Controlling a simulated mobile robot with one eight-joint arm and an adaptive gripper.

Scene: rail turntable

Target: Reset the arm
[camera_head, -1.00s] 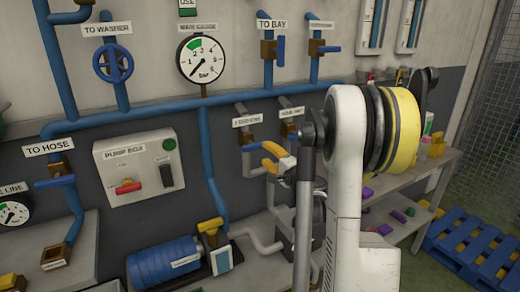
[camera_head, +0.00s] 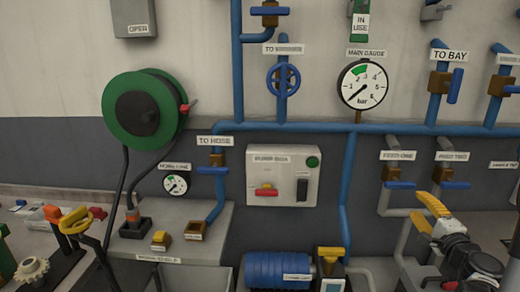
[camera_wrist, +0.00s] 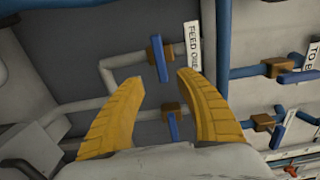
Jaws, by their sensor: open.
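My gripper (camera_head: 428,212) is at the lower right of the head view, with its yellow fingers pointing up and left toward the wall. In the wrist view my gripper (camera_wrist: 162,78) has its two yellow fingers spread apart, with nothing held between them. Beyond the gap is the FEED ONE valve with a blue handle (camera_wrist: 158,58), set across its grey pipe. In the head view this valve's blue handle (camera_head: 400,186) is above my fingers and appears apart from them. My wrist and the dark joints behind it run off toward the lower right.
A second feed valve (camera_head: 453,185) is beside it, its handle also crosswise. The main gauge (camera_head: 363,84), pump box (camera_head: 283,176) and blue pump (camera_head: 276,270) are left of my arm. A green hose reel (camera_head: 145,109) hangs further left. Open wall lies between reel and pipes.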

